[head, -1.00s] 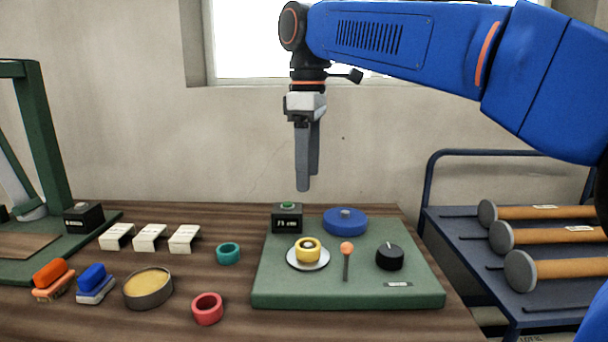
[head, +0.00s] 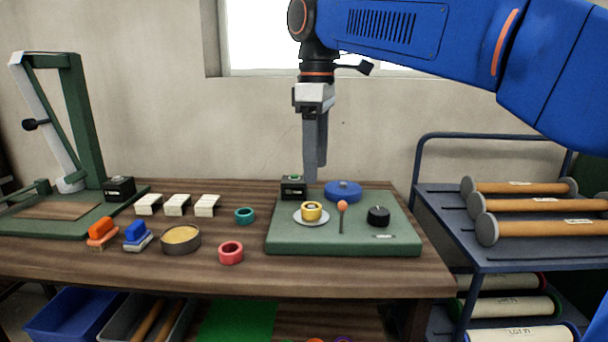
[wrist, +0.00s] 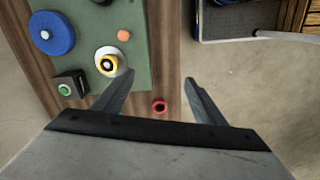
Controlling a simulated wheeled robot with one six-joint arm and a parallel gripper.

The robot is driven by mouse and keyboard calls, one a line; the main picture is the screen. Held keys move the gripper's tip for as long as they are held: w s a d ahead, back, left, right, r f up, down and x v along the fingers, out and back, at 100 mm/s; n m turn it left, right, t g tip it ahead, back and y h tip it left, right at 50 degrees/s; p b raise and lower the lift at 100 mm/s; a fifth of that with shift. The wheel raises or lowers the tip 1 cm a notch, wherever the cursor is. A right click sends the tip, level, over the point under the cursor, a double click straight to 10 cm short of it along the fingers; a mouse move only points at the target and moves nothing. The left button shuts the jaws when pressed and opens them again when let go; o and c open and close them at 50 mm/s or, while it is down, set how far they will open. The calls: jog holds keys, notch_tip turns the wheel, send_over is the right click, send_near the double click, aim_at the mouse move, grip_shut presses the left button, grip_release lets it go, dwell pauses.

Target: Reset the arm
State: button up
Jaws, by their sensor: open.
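My blue arm (head: 430,35) reaches in from the upper right, and my gripper (head: 315,178) hangs from it pointing down. It hangs above the back of the green board (head: 345,248). In the wrist view my gripper (wrist: 160,80) shows two grey fingers spread apart with nothing between them. In the head view one finger mostly hides the other.
The board carries a black button box (head: 293,188), blue disc (head: 343,190), yellow ring (head: 311,211), orange-tipped pin (head: 342,208) and black knob (head: 378,216). Left lie a red ring (head: 230,252), teal ring (head: 244,215) and round tin (head: 180,239). A roller cart (head: 480,255) stands right.

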jog(key=s+d+f+m+t, duration=0.1)
jog(key=s+d+f+m, duration=0.3)
jog(key=d, duration=0.4)
jog(key=s+d+f+m+t, duration=0.1)
jog(key=s+d+f+m, duration=0.2)
jog(key=d+f, duration=0.4)
jog(key=s+d+f+m+t, duration=0.1)
jog(key=s+d+f+m, duration=0.3)
jog(key=f, duration=0.5)
jog(key=s+d+f+m+t, duration=0.1)
jog(key=s+d+f+m, duration=0.3)
jog(key=s+d+f, duration=0.3)
notch_tip(320, 180, down, 3)
jog(key=shift+s+d+r+t, duration=0.1)
jog(key=shift+s+d+t, duration=0.3)
jog(key=shift+s, duration=0.75)
